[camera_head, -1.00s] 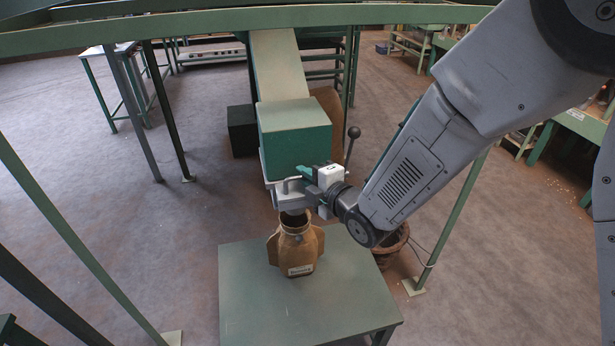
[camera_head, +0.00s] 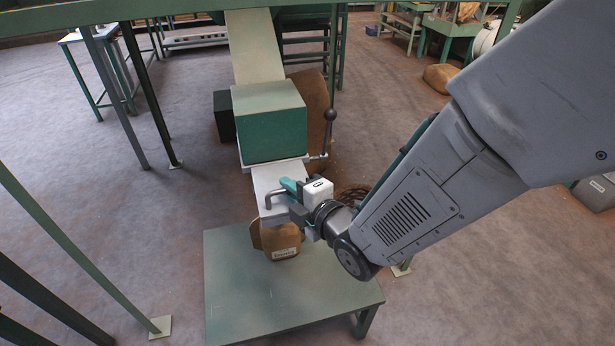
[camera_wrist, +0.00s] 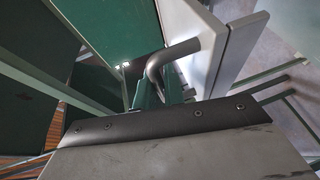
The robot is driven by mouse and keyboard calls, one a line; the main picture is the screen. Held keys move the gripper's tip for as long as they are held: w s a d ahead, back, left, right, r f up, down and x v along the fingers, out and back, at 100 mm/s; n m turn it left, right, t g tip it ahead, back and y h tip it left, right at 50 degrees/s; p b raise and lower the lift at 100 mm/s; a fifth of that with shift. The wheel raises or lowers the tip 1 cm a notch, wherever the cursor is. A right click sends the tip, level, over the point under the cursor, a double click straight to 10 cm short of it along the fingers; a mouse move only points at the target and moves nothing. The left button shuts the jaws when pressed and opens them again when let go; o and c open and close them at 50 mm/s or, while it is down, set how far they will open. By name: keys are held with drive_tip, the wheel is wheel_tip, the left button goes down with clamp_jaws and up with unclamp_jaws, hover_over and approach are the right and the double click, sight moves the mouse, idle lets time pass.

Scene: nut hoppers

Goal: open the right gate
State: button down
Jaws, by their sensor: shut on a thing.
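The right gate shows as a pale flat slide plate (camera_head: 268,178) sticking out from the front of the green hopper box (camera_head: 270,135). Its grey bar handle (camera_head: 270,195) is at the plate's near end. My gripper (camera_head: 290,190) is at this handle, shut on it, with teal fingers. In the wrist view the bent dark handle (camera_wrist: 175,58) runs from the pale plate (camera_wrist: 225,50) toward my fingers; the exact grip is partly hidden by my gripper's body.
A brown sack (camera_head: 278,240) stands on the green table (camera_head: 240,290) below the plate, its top hidden. A lever with a dark ball knob (camera_head: 330,114) stands right of the hopper box. A pale chute (camera_head: 255,48) leads down to the box. Green posts stand at left.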

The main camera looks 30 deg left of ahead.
drive_tip(key=c, duration=1.5)
unclamp_jaws()
drive_tip(key=shift+d, duration=0.1)
drive_tip(key=v, duration=0.7)
drive_tip(key=shift+s+d, duration=0.2)
